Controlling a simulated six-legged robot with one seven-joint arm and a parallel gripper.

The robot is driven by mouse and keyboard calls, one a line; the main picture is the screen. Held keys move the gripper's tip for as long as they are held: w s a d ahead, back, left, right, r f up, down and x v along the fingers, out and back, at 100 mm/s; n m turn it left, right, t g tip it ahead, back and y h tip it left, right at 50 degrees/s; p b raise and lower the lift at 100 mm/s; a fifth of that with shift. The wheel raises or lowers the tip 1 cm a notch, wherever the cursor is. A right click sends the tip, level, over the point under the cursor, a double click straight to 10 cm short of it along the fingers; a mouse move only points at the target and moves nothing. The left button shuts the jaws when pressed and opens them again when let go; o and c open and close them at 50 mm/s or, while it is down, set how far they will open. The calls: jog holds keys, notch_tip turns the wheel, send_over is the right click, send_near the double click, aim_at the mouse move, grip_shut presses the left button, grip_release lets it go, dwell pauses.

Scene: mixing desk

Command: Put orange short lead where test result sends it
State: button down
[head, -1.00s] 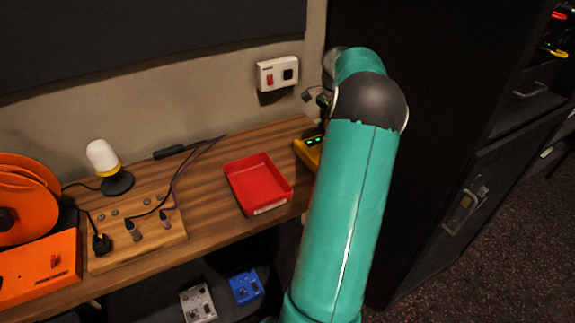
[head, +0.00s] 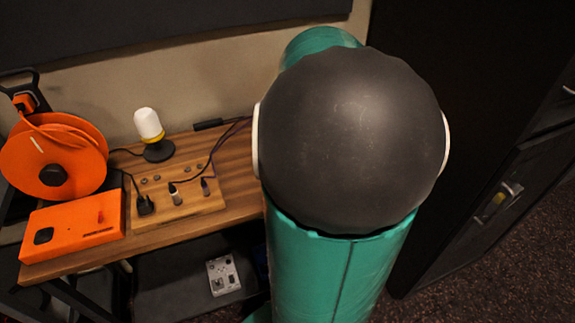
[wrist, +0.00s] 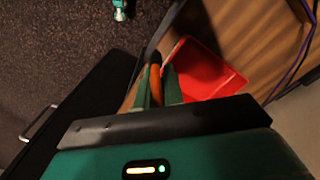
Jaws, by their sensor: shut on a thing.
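The wrist view shows the two fingers of my gripper (wrist: 159,88), shut on a slim orange lead (wrist: 155,84). Only a short length of the lead shows between the fingers. A red tray (wrist: 222,82) lies on the wooden bench just right of the fingers in that view. I cannot tell how high the lead is above the bench. In the head view my arm hides my gripper, the lead and the tray. The yellow device with green lights seen earlier is hidden now, so its result cannot be read.
On the bench in the head view are an orange cable reel (head: 84,158), an orange box (head: 72,228), a white-topped lamp (head: 149,124) and a wooden jack board (head: 178,212) with dark leads. A grey box (head: 223,275) sits below. A dark cabinet (head: 455,140) stands right.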

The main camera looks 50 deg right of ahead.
jog(key=w+d+f, duration=0.9)
jog(key=shift+w, duration=0.25)
jog(key=shift+w+d+f, duration=0.2)
jog(key=shift+w+f, duration=0.1)
jog(key=shift+f, duration=1.7)
jog(key=shift+f, duration=0.5)
jog(key=c, duration=1.5)
grip_release()
jog(key=shift+f, duration=0.1)
jog(key=shift+c, duration=0.2)
jog(key=shift+o, duration=0.2)
